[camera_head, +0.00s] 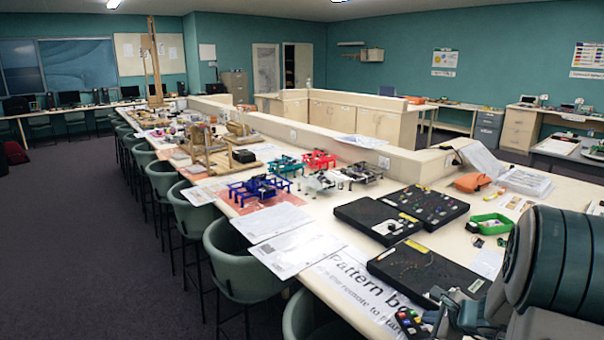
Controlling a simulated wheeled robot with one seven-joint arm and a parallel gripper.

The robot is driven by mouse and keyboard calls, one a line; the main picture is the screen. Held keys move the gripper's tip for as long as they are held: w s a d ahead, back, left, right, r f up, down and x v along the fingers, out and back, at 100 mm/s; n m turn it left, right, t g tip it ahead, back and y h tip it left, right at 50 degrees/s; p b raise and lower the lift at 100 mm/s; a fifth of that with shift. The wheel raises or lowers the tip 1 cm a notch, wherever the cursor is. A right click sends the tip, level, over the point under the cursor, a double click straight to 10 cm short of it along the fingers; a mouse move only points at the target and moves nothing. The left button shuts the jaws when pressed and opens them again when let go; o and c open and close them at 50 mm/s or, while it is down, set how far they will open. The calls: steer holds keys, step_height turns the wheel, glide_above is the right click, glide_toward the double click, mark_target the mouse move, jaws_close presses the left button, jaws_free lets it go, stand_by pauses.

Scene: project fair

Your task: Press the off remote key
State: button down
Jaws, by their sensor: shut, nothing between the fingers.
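A small dark remote (409,322) with several coloured keys lies on the long pale table at the lower edge of the head view, on or beside a large "Pattern board" sheet (350,290). Its key labels are too small to read, so I cannot tell which key is off. My gripper (438,299) is at the lower right, just right of the remote and seemingly above the table. It is shut and empty. My arm hides the table to the right of it, and I cannot tell whether the fingertips touch anything.
A black board (427,268) lies just behind the remote, with two more black boards (378,217) (425,203) farther back. A green tray (490,223) is at the right. Papers and coloured frames cover the table farther off. Grey-green chairs (238,262) line its left side.

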step_height(320, 180, up, 6)
steer(key=p, duration=0.4)
stand_by(0.5)
steer(key=s+a+r+n+g+y, duration=0.1)
steer(key=s+a+r+n+g, duration=0.1)
steer(key=s+a+r+n, duration=0.45)
steer(key=s+a+r+n+g, duration=0.15)
steer(key=s+a+n, duration=0.3)
steer(key=a, duration=0.45)
steer(key=s+r+n+g+h, duration=0.1)
steer(key=s+r+n+h, duration=0.2)
steer(key=s+n, duration=0.9)
steer(key=shift+s+a+h, duration=0.35)
steer(key=shift+s+h, duration=0.25)
steer(key=shift+s, duration=0.25)
steer(key=c, duration=2.1)
jaws_free()
steer(key=shift+g, duration=0.25)
steer(key=shift+c, duration=0.2)
